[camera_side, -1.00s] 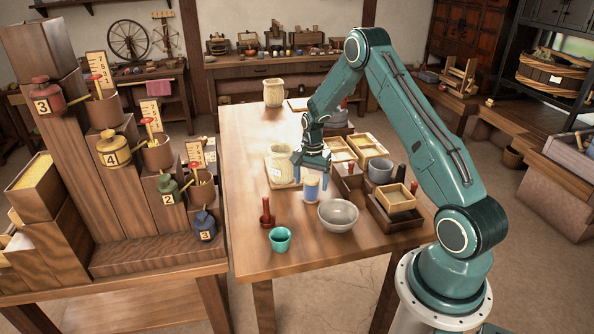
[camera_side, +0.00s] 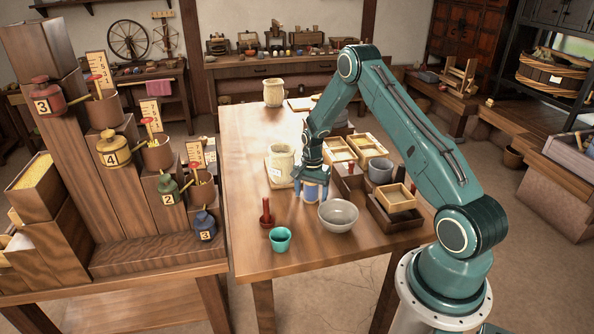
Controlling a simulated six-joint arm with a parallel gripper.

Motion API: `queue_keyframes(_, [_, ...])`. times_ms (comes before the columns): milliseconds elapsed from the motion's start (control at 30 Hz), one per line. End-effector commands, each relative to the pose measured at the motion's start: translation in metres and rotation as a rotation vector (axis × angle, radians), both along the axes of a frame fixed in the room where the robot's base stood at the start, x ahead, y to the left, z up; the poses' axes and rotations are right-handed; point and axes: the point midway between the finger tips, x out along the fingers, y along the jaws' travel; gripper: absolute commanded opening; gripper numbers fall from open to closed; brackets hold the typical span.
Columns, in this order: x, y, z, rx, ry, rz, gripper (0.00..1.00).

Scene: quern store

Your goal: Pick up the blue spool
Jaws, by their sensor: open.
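The blue spool (camera_side: 310,193) stands upright on the wooden table (camera_side: 250,185), with a pale rim showing at its base. My gripper (camera_side: 311,190) is open and has come down over the spool, with a finger on either side of it. The spool's top is hidden by the gripper. I cannot tell whether the fingers touch the spool.
A grey bowl (camera_side: 338,217) stands just in front and right of the spool. A cream jug (camera_side: 281,162) stands close behind on the left. A red-brown stamp (camera_side: 266,214) and a teal cup (camera_side: 280,240) are front left. Wooden trays (camera_side: 378,218) lie right.

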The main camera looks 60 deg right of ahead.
Motion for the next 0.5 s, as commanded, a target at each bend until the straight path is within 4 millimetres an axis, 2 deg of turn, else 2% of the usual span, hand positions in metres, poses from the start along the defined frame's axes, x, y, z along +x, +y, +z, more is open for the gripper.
queue_keyframes(133, [0.0,0.0,0.0002,0.0,0.0,0.0,0.74])
queue_keyframes(167, [0.0,0.0,0.0002,0.0,0.0,0.0,0.7])
queue_keyframes(400, [-0.0001,0.0,0.0003,0.0,0.0,0.0,0.25])
queue_keyframes(500, [0.0,0.0,0.0004,0.0,0.0,0.0,0.25])
